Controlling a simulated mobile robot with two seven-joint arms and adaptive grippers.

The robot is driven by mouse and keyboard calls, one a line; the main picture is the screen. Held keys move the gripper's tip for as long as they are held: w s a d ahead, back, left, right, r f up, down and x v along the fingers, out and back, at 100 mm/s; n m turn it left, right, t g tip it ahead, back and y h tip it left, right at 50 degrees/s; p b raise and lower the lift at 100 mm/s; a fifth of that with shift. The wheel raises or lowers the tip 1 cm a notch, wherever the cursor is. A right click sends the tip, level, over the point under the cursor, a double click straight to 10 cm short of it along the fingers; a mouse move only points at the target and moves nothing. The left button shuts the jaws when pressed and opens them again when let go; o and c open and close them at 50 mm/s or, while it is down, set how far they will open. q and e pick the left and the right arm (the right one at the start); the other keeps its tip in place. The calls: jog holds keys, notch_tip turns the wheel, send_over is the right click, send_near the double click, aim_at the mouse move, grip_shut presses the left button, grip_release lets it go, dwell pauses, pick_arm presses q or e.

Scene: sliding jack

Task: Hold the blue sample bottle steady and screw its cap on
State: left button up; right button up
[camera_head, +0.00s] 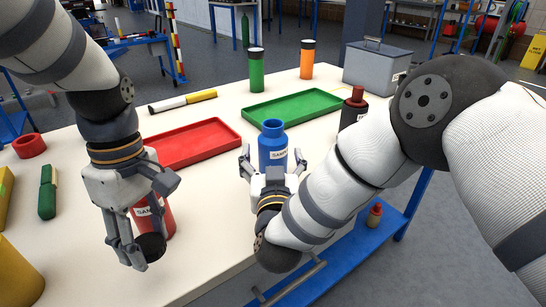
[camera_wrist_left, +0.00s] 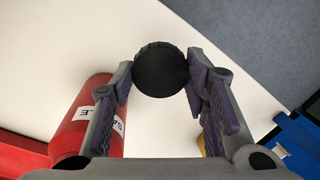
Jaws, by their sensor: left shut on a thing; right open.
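The blue sample bottle (camera_head: 272,146) stands upright on the table with its neck open and uncapped. My right gripper (camera_head: 272,160) is open, with one finger on either side of the bottle and gaps visible. My left gripper (camera_head: 143,245) is shut on a round black cap (camera_wrist_left: 160,70), held between its fingertips in the left wrist view. The cap also shows in the head view (camera_head: 150,246), to the left of the blue bottle and nearer the camera. A red bottle labelled SAMPLE (camera_wrist_left: 88,125) stands beside the left gripper, partly hidden in the head view.
A red tray (camera_head: 195,143) and a green tray (camera_head: 293,108) lie behind. Green (camera_head: 256,70) and orange (camera_head: 307,60) bottles, a dark red-capped bottle (camera_head: 355,107) and a grey toolbox (camera_head: 377,65) stand farther back. The table's front edge is close to the blue bottle.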

jog(key=shift+r, duration=0.1)
pick_arm(q)
notch_tip(320, 180, down, 2)
jog(key=shift+f+b, duration=0.1)
jog(key=shift+b, duration=0.35)
pick_arm(e)
jog(key=w, duration=0.2)
jog(key=w+f, duration=0.1)
jog(key=w, duration=0.1)
jog(key=shift+w+d, duration=0.1)
jog(key=shift+w, duration=0.2)
jog(key=shift+w+r, duration=0.1)
jog(key=shift+w, duration=0.25)
jog(key=c, duration=1.4)
jog(key=shift+r, duration=0.1)
